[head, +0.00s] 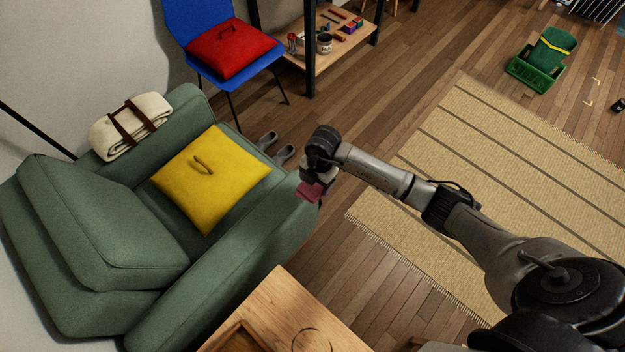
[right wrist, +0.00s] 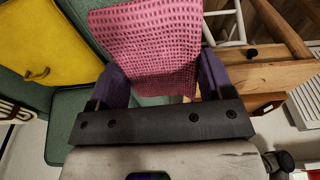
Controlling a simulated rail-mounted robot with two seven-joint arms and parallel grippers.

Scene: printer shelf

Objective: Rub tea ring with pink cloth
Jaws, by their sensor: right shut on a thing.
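The pink cloth (head: 309,191) is in my right gripper (head: 318,183), beside the green armchair's right arm in the head view. In the right wrist view the waffle-weave cloth (right wrist: 150,45) hangs between the two purple fingers of the right gripper (right wrist: 155,85), which is shut on it. The tea ring (head: 312,341) is a thin dark circle on the wooden table at the bottom of the head view, partly cut off by the frame edge. The gripper is well above it in the picture, apart from the table. My left gripper is not in view.
The green armchair (head: 283,205) with a yellow cushion (head: 222,185) stands left of the gripper. The wooden table (head: 275,300) is at the bottom, with a raised-edge tray (head: 237,338) on it. A blue chair (head: 197,30) is behind.

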